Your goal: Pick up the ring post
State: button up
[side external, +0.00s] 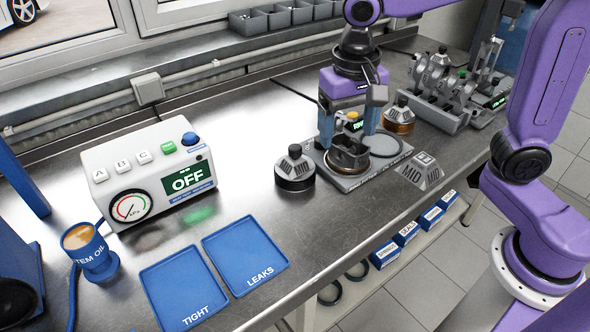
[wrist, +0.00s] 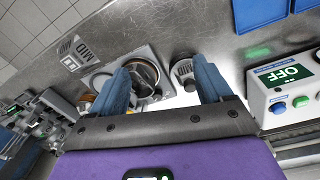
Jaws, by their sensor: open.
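No part carries a readable "ring post" label. The likeliest candidate is the grey station plate (side external: 352,183) with a bronze ring (side external: 348,158) on it, below my gripper, but any post there is largely hidden by the fingers. My gripper (side external: 350,133) points down over the plate with its blue fingers apart. In the wrist view my gripper (wrist: 163,75) is open, and the ring (wrist: 143,74) shows beside the left finger.
A second knobbed weight with a copper base (side external: 398,119) stands behind right. A grey engine fixture (side external: 440,95) is behind right. The OFF tester (side external: 150,175), blue trays (side external: 245,255) and oil cup (side external: 92,255) are left.

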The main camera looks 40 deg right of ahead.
aim_at(294, 147)
jog(key=shift+w+a+r+m, duration=0.9)
jog(key=shift+w+a+m, duration=0.55)
jog(key=shift+w+m, duration=5.75)
jog(key=shift+h, duration=0.4)
jog(key=f, duration=0.5)
jog(key=d+f, duration=0.1)
jog(key=f, duration=0.5)
jog(key=d+f, duration=0.1)
jog(key=f, duration=0.4)
jog(key=shift+s+f, duration=0.15)
jog(key=shift+c, duration=0.3)
grip_shut()
